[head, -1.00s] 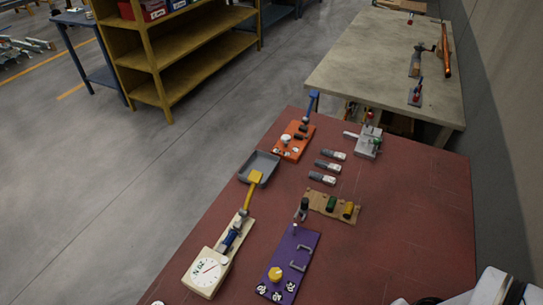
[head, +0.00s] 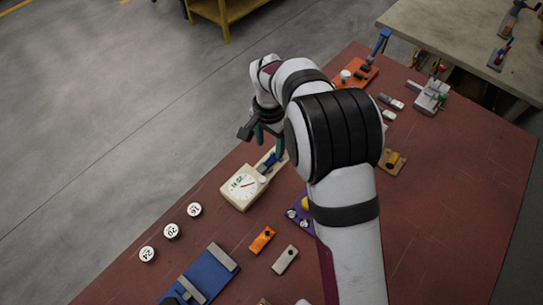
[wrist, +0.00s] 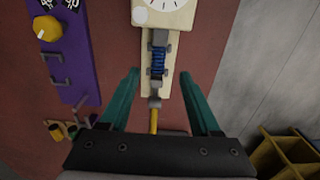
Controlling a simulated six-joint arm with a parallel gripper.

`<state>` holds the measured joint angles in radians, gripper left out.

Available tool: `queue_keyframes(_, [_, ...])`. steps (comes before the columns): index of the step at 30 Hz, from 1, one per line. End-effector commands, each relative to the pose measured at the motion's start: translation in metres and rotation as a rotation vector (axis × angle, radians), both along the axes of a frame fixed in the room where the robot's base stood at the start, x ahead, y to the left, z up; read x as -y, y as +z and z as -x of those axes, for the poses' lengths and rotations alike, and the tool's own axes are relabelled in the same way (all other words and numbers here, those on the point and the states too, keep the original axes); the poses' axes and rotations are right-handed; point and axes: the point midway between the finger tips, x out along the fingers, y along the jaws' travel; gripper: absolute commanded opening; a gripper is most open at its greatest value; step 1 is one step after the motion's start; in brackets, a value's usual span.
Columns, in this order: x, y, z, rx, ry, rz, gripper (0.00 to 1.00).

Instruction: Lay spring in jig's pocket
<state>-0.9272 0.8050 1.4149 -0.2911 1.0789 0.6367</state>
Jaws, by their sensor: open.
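A blue coil spring (wrist: 157,62) lies lengthwise between grey brackets on a narrow cream fixture (wrist: 148,98) with a dial, which looks like the jig. Whether the spring is fully seated in a pocket I cannot tell. In the head view the dial end (head: 242,187) is clear, and the blue spring (head: 268,163) shows partly below my gripper (head: 268,141). In the wrist view my gripper (wrist: 159,74) is open, its two teal fingers on either side of the fixture near the spring's lower end. A yellow handle (wrist: 154,120) extends from the fixture toward the gripper.
A purple panel (wrist: 75,58) with a yellow knob is beside the fixture. A brown rack (head: 390,168) with a yellow cylinder is partly hidden by my arm. Several white numbered discs (head: 171,231) and a blue fixture (head: 208,270) are near the table's front. Bare floor is left of the table.

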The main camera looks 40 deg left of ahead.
Motion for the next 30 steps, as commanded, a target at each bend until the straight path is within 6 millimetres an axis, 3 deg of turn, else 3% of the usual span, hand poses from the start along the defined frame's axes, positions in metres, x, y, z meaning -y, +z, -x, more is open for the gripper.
queue_keyframes(10, [0.003,-0.057,0.0,-0.001,0.001,0.001,0.64])
queue_keyframes(18, [0.002,-0.061,0.0,0.001,0.0,-0.002,0.62])
queue_keyframes(28, [0.002,-0.061,0.0,0.0,0.0,-0.001,0.03])
queue_keyframes(30, [0.002,-0.061,0.0,0.0,0.001,-0.001,0.0])
